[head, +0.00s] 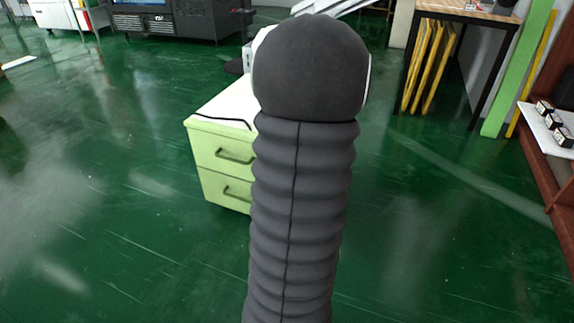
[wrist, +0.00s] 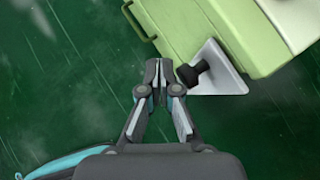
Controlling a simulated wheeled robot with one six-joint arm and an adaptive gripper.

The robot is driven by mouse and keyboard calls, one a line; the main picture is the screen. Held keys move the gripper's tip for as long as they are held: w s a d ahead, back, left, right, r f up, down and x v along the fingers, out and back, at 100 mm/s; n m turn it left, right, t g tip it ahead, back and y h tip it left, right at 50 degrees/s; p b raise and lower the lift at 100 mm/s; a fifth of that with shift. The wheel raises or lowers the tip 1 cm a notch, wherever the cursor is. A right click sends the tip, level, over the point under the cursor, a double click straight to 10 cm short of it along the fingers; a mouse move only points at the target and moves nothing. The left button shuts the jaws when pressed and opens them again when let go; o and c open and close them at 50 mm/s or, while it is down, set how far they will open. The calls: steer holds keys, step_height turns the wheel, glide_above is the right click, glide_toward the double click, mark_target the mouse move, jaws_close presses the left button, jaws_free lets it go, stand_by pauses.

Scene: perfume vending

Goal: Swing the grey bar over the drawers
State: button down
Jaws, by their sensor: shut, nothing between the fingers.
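A pale green drawer cabinet (head: 203,148) with two drawer fronts stands on the floor, partly hidden behind my arm in the head view. Both drawers look shut, with dark handles. A thin dark line (head: 222,120) runs across its light top; I cannot tell whether this is the grey bar. In the wrist view the cabinet (wrist: 215,32) lies at upper right, with a grey-white angled plate (wrist: 218,76) and a black knob (wrist: 193,72) at its near side. My gripper (wrist: 158,66) is shut and empty, just left of the knob. I cannot tell whether they touch.
Green floor is open left and right of the cabinet. A table (head: 470,14) with yellow boards (head: 428,65) under it stands at the back right. A shelf (head: 545,125) with small boxes is at the right edge. A dark machine (head: 165,22) stands at the back left.

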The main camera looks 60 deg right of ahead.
steer(key=s+a+r+p, duration=0.1)
steer(key=a+r+p, duration=0.2)
steer(key=a+r, duration=0.4)
steer(key=shift+s+a, duration=0.15)
steer(key=shift+s, duration=0.2)
steer(key=w+a+r+n+y+p, duration=0.1)
steer(key=w+a+r+n+y, duration=0.15)
steer(key=a+n, duration=0.45)
steer(key=w+a+r+n+g+y+p, duration=0.1)
steer(key=a+r+n+p, duration=0.1)
steer(key=a+r+n, duration=0.35)
steer(key=w+a+r+n+y+p, duration=0.1)
steer(key=w+a+r+n, duration=0.1)
steer(key=a+n, duration=0.6)
steer(key=s+a+r+n+g+p, duration=0.1)
steer(key=s+a+r+n, duration=0.3)
steer(key=n, duration=0.5)
steer(key=s+a+r+n+g+h+p, duration=0.1)
steer(key=s+a+r+n+p, duration=0.2)
steer(key=s+a+n, duration=0.3)
steer(key=a+r+n, duration=0.1)
steer(key=a+n, duration=0.2)
steer(key=n, duration=0.1)
steer(key=shift+s+a+r, duration=0.2)
steer(key=shift+s+a, duration=0.1)
steer(key=shift+s, duration=0.05)
